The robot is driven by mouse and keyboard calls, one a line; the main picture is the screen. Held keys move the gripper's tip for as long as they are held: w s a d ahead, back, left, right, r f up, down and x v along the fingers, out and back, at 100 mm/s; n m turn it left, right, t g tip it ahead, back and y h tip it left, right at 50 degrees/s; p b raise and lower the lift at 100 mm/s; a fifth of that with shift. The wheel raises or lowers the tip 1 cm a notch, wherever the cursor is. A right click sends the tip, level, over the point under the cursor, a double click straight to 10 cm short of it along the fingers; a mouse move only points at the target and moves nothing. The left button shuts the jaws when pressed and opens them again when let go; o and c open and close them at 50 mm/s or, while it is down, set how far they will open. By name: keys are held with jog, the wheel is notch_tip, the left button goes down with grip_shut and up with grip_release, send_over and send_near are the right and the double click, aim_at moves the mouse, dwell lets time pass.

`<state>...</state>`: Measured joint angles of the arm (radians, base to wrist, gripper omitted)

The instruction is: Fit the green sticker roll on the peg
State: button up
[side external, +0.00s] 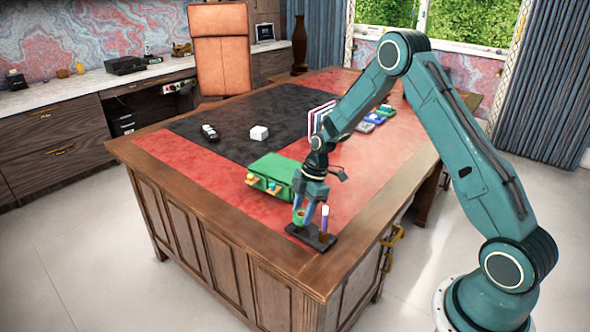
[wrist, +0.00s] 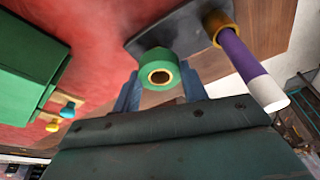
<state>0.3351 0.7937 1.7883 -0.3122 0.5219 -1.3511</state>
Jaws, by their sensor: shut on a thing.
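The green sticker roll (wrist: 158,66), with a tan core and a dark hole, is between the two blue fingers of my gripper (wrist: 161,88). In the side view my gripper (side external: 305,210) is shut on the green roll (side external: 299,216), at the near corner of the desk. A dark base plate (wrist: 160,36) lies beyond the roll in the wrist view. A purple peg with a white end (wrist: 246,68) stands on it, with an orange-brown ring (wrist: 217,24) around its foot. The peg (side external: 325,212) is beside the roll, apart from it. Whatever is directly under the roll is hidden.
A green box with coloured knobs (side external: 270,171) stands close behind my gripper. A white block (side external: 259,132) and a small dark-and-white object (side external: 209,132) lie on the black mat. Upright cards (side external: 318,118) stand behind my wrist. The desk's near edge is close to the plate.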

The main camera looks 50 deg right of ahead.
jog(key=shift+f, duration=1.35)
dwell(0.7)
jog(key=o, duration=1)
jog(key=shift+o, duration=0.2)
jog(key=shift+r, duration=4)
jog(key=shift+r, duration=0.1)
